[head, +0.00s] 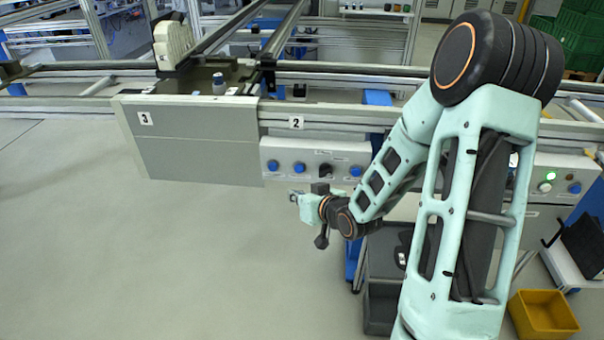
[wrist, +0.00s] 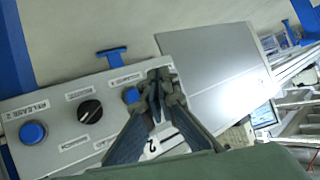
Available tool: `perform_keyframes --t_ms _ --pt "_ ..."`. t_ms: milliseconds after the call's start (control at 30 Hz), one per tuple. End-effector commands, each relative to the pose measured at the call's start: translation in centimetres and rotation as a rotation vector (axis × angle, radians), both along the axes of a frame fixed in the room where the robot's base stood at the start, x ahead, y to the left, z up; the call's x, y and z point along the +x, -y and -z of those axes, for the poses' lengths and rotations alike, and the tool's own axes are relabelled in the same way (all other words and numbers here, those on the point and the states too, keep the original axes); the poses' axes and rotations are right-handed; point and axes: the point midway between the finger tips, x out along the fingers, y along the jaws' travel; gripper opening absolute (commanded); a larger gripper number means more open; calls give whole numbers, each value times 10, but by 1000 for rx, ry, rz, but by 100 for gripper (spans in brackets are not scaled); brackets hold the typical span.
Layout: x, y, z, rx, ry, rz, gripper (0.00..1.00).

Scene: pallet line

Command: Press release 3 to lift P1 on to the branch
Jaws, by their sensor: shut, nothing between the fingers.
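A grey control panel (head: 315,153) under the "2" sign has blue buttons at its left (head: 272,166), second from left (head: 299,168) and right (head: 355,171), with a black knob (head: 325,170) between. My gripper (head: 293,197) is shut and empty in front of the panel's left half. In the wrist view the shut fingertips (wrist: 159,84) overlie the panel's end, beside a blue button (wrist: 131,95), and hide what is behind them. I cannot tell whether they touch. A dark pallet (head: 205,75) with a pale curved part (head: 172,43) sits at station "3"; I cannot read P1 on it.
A grey cover plate (head: 190,140) marked "3" adjoins the panel's left end. Conveyor rails (head: 340,77) run behind. A second panel (head: 560,170) with lit buttons is at the right. A yellow bin (head: 543,315) stands on the floor. The floor at left is clear.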

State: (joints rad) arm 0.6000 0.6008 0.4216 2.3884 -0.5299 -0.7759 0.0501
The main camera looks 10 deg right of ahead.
Motion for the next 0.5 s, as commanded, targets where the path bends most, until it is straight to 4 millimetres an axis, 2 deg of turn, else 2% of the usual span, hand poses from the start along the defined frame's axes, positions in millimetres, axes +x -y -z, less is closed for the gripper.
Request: perform_keyframes --t_ms 167,500 --pt "-8 -1 4 53 -8 22 0" --pt "-8 -1 4 57 -8 23 0"
